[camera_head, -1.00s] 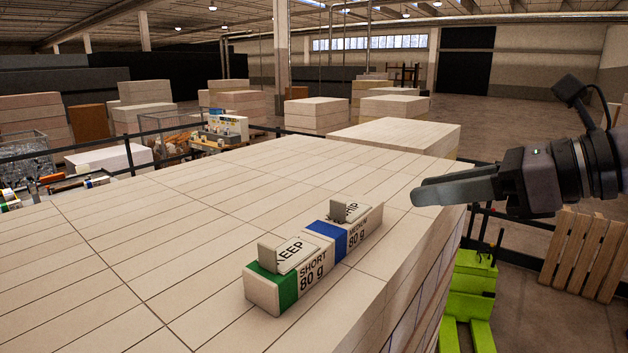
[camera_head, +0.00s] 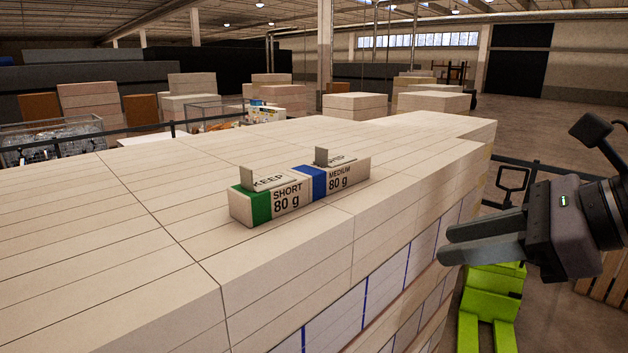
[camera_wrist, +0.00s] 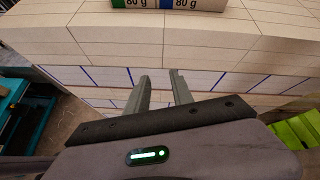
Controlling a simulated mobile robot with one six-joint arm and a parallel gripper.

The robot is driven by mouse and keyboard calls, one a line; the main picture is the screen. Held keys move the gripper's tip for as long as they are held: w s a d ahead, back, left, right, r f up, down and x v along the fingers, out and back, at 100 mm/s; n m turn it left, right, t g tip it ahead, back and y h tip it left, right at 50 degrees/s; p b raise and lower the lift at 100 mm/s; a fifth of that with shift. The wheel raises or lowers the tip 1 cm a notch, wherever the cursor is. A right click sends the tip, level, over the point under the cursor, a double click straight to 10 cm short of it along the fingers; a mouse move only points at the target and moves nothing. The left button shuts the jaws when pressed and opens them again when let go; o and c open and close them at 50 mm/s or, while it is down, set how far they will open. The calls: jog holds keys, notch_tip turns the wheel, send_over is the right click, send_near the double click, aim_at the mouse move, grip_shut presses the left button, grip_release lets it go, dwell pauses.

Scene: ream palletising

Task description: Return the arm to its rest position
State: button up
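My gripper (camera_head: 478,242) is at the right of the head view, in the air beside the near right side of the large ream stack (camera_head: 290,265). In the wrist view its two fingers (camera_wrist: 160,90) stand apart with nothing between them. Two labelled reams lie end to end on top of the stack: a green-banded one marked SHORT 80 g (camera_head: 268,206) and a blue-banded one marked MEDIUM 80 g (camera_head: 340,180). Each carries a small tilted card and an upright grey tab. Their front faces also show at the top of the wrist view.
A bright green pallet truck (camera_head: 488,305) stands on the floor below my gripper. A wooden pallet (camera_head: 604,284) is at the right edge. Dark railing runs behind the stack. More ream stacks (camera_head: 355,106) stand farther back.

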jog(key=s+a+f+n+h+b, duration=0.2)
jog(key=s+f+n+b, duration=0.2)
jog(key=f+b, duration=0.5)
jog(key=s+a+f+n+g+h+b, duration=0.1)
jog(key=f+n+b, duration=0.8)
jog(key=f, duration=1.5)
jog(key=s+a+f+n+g+h+b, duration=0.1)
jog(key=s+a+f+n+h+b, duration=0.2)
jog(key=f, duration=1.4)
jog(key=s+a+n+b, duration=0.1)
jog(key=s+n+b, duration=0.2)
jog(key=b, duration=0.3)
jog(key=shift+s+a+f+n, duration=0.15)
jog(key=shift+s+f+n, duration=0.15)
jog(key=shift+s, duration=0.15)
